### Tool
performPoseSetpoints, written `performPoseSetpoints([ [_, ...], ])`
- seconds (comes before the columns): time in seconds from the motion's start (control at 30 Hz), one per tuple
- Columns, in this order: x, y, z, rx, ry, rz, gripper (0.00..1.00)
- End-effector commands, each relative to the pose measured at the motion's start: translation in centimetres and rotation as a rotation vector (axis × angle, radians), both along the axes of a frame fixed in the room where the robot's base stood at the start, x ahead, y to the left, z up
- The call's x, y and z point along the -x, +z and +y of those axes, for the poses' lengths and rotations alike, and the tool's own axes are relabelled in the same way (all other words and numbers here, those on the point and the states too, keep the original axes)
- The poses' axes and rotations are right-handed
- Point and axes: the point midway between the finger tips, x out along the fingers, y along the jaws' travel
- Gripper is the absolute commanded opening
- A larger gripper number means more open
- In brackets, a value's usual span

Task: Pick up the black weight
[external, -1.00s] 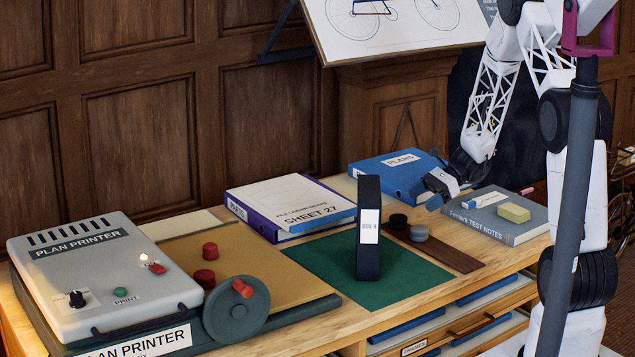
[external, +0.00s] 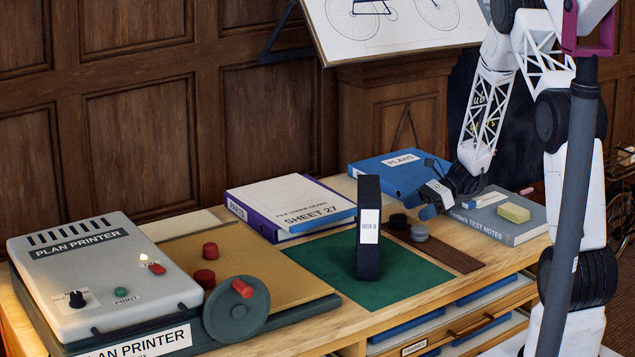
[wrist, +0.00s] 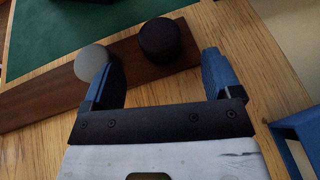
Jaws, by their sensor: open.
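The black weight (external: 398,221) is a short dark cylinder on the brown wooden strip (external: 455,258), and shows in the wrist view (wrist: 160,40) ahead of the fingers, between their lines. A grey weight (external: 419,233) sits beside it on the strip; in the wrist view the grey weight (wrist: 88,62) is left of it, close by the left fingertip. My gripper (external: 428,211) has its blue fingers apart and empty; in the wrist view my gripper (wrist: 162,60) points toward the black weight. I cannot tell the exact height of the fingertips above the strip.
A tall dark box file (external: 369,225) stands on the green mat (external: 400,280), left of the weights. A blue PLANS binder (external: 385,177) lies behind. A grey TEST NOTES book (external: 505,225) with a yellow block (external: 514,213) lies right of my gripper.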

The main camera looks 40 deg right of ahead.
Motion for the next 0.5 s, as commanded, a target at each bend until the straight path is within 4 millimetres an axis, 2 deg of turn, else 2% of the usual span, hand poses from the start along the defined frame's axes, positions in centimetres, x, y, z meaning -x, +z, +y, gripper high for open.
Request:
performPoseSetpoints([
  [0.5, -0.17, -0.29, 0.74, 0.000, 0.000, 0.000, 0.84],
])
